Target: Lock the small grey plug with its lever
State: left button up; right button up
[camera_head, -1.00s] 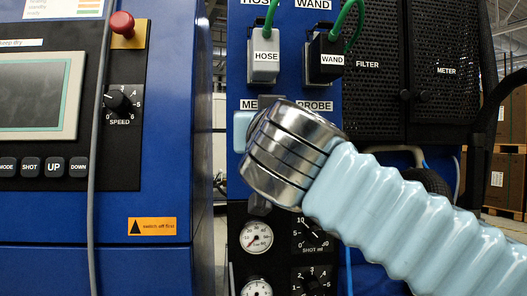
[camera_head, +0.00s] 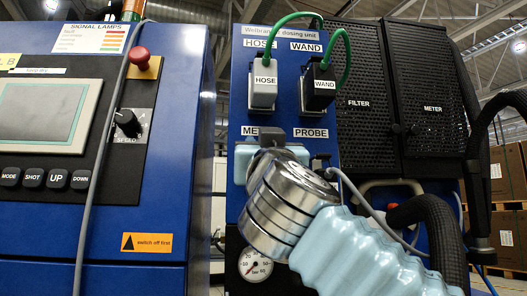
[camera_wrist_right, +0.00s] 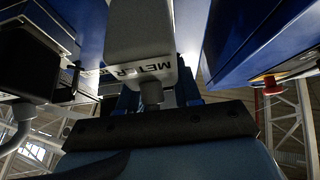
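A grey plug marked METER (camera_wrist_right: 140,35) fills the upper middle of the right wrist view, its narrow neck pointing at my right gripper (camera_wrist_right: 160,124). In the head view my right gripper (camera_head: 264,156) is at the METER socket, mostly behind its own silver wrist, so the plug and its lever are largely hidden. I cannot tell whether the fingers touch the plug or lever, or how far apart they are. A larger grey plug marked HOSE (camera_head: 263,86) with a green cable sits higher on the blue panel. My left gripper is not in view.
A black WAND plug (camera_head: 318,86) stands right of the HOSE plug. A grey cable (camera_head: 362,200) runs from the PROBE area past my arm. A pressure gauge (camera_head: 255,267) is below. The blue cabinet (camera_head: 60,245) stands at left, with a red knob (camera_head: 139,56).

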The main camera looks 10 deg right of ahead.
jog(key=o, duration=0.3)
jog(key=b+v, duration=0.5)
jog(key=v, duration=0.9)
jog(key=shift+w, duration=0.1)
